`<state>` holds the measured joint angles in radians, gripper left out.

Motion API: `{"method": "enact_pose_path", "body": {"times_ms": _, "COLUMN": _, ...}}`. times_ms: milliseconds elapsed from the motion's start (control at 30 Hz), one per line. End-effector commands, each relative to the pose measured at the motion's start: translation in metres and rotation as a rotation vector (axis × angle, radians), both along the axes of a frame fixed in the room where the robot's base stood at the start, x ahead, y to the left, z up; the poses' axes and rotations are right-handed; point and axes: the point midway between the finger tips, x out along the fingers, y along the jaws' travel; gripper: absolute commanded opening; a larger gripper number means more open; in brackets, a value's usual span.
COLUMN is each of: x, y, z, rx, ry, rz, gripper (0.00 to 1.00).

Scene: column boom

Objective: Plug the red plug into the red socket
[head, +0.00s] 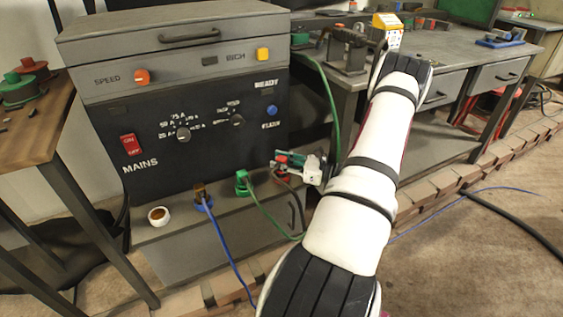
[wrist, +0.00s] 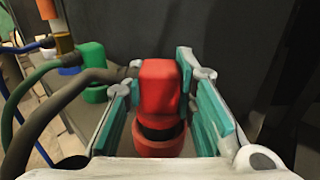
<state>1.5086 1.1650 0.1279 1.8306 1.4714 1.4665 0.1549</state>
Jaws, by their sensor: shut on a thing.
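My gripper (head: 297,162) is at the right end of the grey machine's ledge, with its teal-padded fingers (wrist: 160,105) on both sides of the red plug (wrist: 160,85). It is shut on this plug. The plug stands upright in the wrist view, with a dark cable leaving to the left. Below it show a dark band and a red ring (wrist: 158,147), which looks like the red socket. In the head view the red socket (head: 282,179) shows partly, under the gripper. I cannot tell how deep the plug sits in it.
A green plug (head: 242,182) and a blue-cabled plug (head: 202,194) stand along the ledge to the left. An open orange-and-white socket (head: 159,215) is farther left. The machine's dark front panel (head: 150,130) rises behind. A workbench (head: 440,50) stands at the right.

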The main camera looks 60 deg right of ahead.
Motion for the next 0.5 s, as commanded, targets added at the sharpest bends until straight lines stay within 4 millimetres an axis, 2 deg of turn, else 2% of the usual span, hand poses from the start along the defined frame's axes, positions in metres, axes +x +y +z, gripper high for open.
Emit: {"method": "enact_pose_path", "body": {"times_ms": 500, "x": 0.0001, "y": 0.0, "z": -0.004, "rx": 0.0, "ry": 0.0, "rz": 0.0, "gripper": 0.0}}
